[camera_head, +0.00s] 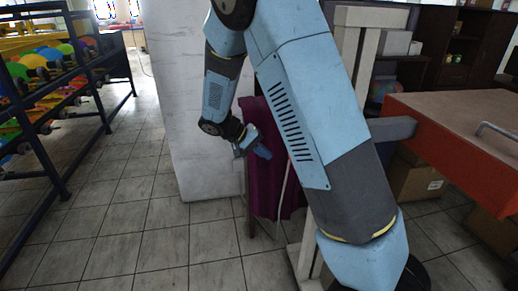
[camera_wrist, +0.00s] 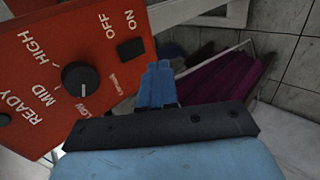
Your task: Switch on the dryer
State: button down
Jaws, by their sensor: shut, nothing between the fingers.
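The dryer's red control panel (camera_wrist: 60,45) fills the upper left of the wrist view. It bears a black rocker switch (camera_wrist: 131,49) beside the OFF and ON labels, and a black knob (camera_wrist: 80,78) marked HIGH, MID and LOW. I cannot tell which way the rocker is pressed. My gripper (camera_wrist: 158,70) is shut and empty, its blue fingertips just below and right of the switch in the picture. Whether they touch the panel cannot be told. In the head view my gripper (camera_head: 263,151) hangs before a purple cloth, and the panel face is not recognisable there.
The purple cloth (camera_head: 270,190) hangs beside a white pillar (camera_head: 185,110). An orange-sided table (camera_head: 450,145) stands at the right, with a cardboard box (camera_head: 415,182) beneath. A dark rack (camera_head: 75,130) of colourful items stands at the left. The tiled floor between rack and pillar is clear.

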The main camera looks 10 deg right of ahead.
jog(key=d+f, duration=0.3)
jog(key=d, duration=0.4)
jog(key=shift+f, duration=0.25)
jog(key=shift+d, duration=0.1)
jog(key=shift+d+f, duration=0.1)
jog(key=shift+d, duration=0.05)
